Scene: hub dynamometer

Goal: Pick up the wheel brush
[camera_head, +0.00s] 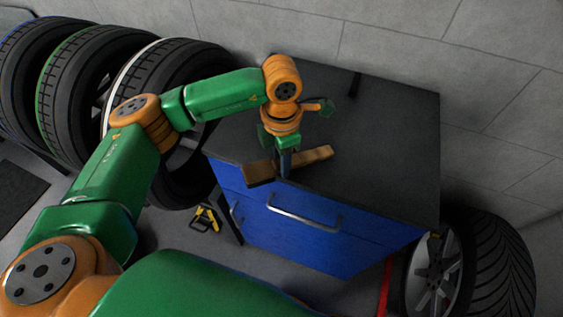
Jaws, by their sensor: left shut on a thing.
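The wheel brush (316,156) shows as a long brown wooden piece over the near edge of the dark cabinet top. Its thicker end points left and its narrower end points right. My left gripper (285,165) points down at its middle and is shut on it. The fingers hide the middle of the brush. I cannot tell whether the brush touches the top or is slightly above it. My right gripper is not in view.
The blue cabinet (330,240) has a dark top (390,150), mostly clear. Several tyres (75,85) stand at the left. Another wheel (490,265) stands at the right. A yellow-black object (206,218) lies on the floor.

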